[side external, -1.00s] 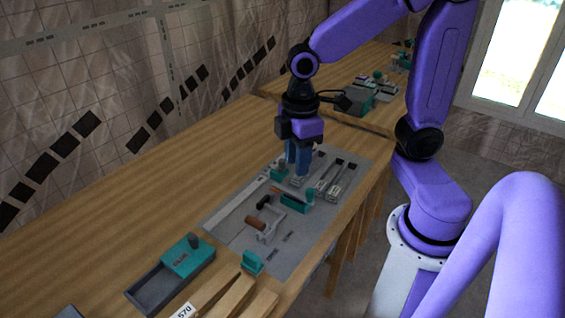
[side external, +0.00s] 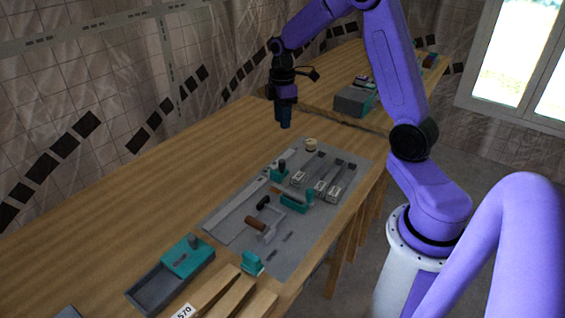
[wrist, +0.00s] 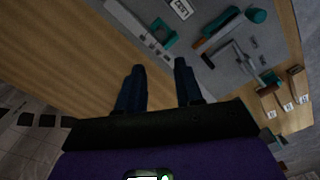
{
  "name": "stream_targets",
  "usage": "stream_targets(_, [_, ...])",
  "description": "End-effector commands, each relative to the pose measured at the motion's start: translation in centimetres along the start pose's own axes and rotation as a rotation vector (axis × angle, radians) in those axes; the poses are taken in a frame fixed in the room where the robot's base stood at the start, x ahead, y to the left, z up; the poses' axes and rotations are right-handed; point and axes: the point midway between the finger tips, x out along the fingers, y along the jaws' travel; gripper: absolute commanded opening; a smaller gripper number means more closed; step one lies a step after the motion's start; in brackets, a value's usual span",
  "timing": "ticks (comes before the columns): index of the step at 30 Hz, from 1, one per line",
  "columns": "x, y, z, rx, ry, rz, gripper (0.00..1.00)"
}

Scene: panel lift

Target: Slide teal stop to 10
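The teal stop (side external: 279,173), a small block with a dark knob, sits on the long light scale strip (side external: 240,192) along the panel's far edge. It also shows in the wrist view as a teal piece (wrist: 164,36) beside the strip (wrist: 138,28). The scale's numbers are too small to read. My gripper (side external: 285,124) hangs above the bare wood beyond the panel, clear of the stop. In the wrist view its two dark blue fingers (wrist: 159,70) are apart with nothing between them.
The grey panel (side external: 225,222) carries several sliders (side external: 318,178), a teal holder (side external: 296,205), a brown-handled part (side external: 256,223) and a round beige knob (side external: 311,144). A teal-lidded box (side external: 188,257) stands front left. Bare wood lies left of the panel.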

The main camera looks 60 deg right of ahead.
Motion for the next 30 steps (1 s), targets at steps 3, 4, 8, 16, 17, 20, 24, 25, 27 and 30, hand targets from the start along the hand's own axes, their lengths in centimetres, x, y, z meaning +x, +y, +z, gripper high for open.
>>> stream_targets(3, [1.8, -0.1, 0.1, 0.001, -0.002, -0.005, 0.36])
stream_targets(4, [2.3, -0.2, 0.1, 0.001, -0.003, -0.006, 0.36])
stream_targets(8, [4.8, -0.2, 0.1, 0.001, -0.003, -0.006, 0.36])
stream_targets(16, [9.8, -0.2, 0.0, 0.001, -0.003, -0.006, 0.36])
stream_targets(17, [10.3, -0.2, 0.1, 0.001, -0.002, -0.005, 0.36])
stream_targets(20, [12.1, -0.2, 0.0, 0.001, -0.003, -0.005, 0.36])
stream_targets(24, [14.2, -0.2, 0.0, 0.001, -0.001, -0.003, 0.36])
stream_targets(25, [14.5, -0.1, 0.0, 0.002, -0.001, -0.002, 0.36])
stream_targets(27, [15.3, -0.1, 0.0, 0.001, -0.001, -0.002, 0.36])
stream_targets(30, [16.0, -0.2, 0.0, 0.001, -0.001, -0.002, 0.36])
